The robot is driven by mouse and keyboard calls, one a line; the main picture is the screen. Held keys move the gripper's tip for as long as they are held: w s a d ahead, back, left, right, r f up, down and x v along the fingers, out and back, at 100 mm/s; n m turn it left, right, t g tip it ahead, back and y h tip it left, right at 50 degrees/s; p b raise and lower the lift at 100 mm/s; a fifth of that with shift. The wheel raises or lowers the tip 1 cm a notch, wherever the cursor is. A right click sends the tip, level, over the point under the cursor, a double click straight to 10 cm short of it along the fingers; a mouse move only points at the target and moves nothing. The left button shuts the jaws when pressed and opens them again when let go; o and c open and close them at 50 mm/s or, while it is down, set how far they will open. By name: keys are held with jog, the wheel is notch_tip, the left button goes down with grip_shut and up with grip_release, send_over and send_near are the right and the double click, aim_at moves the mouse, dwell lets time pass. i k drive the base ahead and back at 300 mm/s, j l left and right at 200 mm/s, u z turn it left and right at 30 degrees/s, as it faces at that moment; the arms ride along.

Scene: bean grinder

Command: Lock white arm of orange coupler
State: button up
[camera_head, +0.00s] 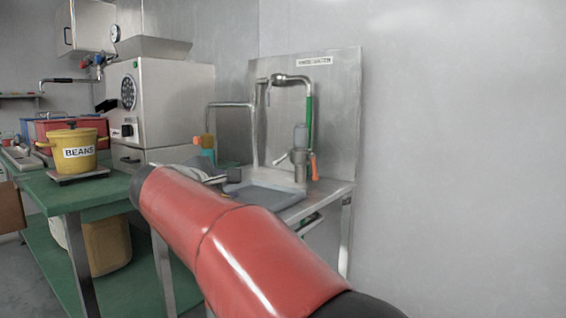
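A small orange block (207,141) with a teal part below it is at the end of the bent steel pipe, left of the steel back panel. A second orange piece, a slim handle (314,166), is on the right of the grey fitting under the green-sleeved spout. A short pale lever (281,158) sticks out on that fitting's left. I cannot tell which orange piece is the coupler, or whether the lever is its white arm. My red arm crosses the foreground. Grey and dark parts that look like my gripper (224,174) show beyond it, partly hidden; their opening is unclear.
A steel sink counter (325,191) with a grey tray (262,195) stands below the back panel (340,120). To the left, a yellow BEANS pot (75,150) sits on a green table (60,197) beside a steel machine (170,100). The right wall is bare.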

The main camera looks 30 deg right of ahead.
aim_at(277, 162)
jog(key=i+l, duration=0.2)
jog(key=l, duration=0.15)
jog(key=i+l, duration=0.15)
jog(key=l, duration=0.2)
jog(key=i+l, duration=0.2)
jog(key=l, duration=0.15)
